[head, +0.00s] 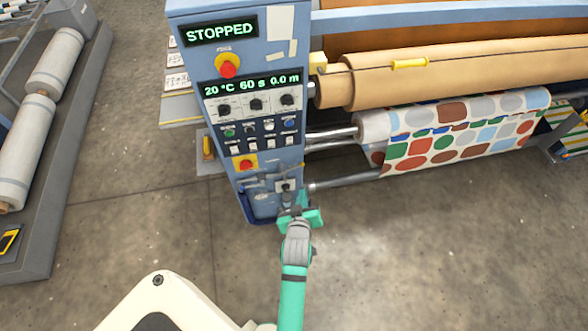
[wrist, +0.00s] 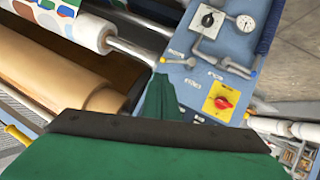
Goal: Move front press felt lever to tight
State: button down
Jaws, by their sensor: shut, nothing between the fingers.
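Two grey felt levers sit on the lower blue panel of the press column; I cannot read their labels to tell which is the front one. In the head view the levers are small above my gripper (head: 300,212), which is partly hidden by my wrist. In the wrist view my green gripper (wrist: 162,82) is shut and empty, its tip near the left lever; I cannot tell whether they touch.
A black knob (wrist: 208,20), a gauge (wrist: 245,22) and a red switch (wrist: 222,102) on yellow share the panel. A printed fabric roll (head: 455,125) and bare shafts (head: 345,181) lie right of the column. The floor in front is clear.

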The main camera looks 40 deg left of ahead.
jog(key=w+a+r+n, duration=0.1)
jog(key=w+a, duration=0.1)
jog(key=a, duration=0.4)
send_near(293, 168)
jog(key=w+a+r, duration=0.2)
jog(key=w+a, duration=0.1)
jog(key=w, duration=0.1)
jog(key=f, duration=0.1)
jog(key=w+f, duration=0.1)
jog(key=shift+w+d+f+n+g+y, duration=0.1)
jog(key=shift+w+f+n+g+y, duration=0.05)
jog(key=shift+f+n+g+y, duration=0.2)
jog(key=shift+w+f, duration=0.25)
jog(key=shift+f, duration=0.3)
jog(key=shift+w+d, duration=0.1)
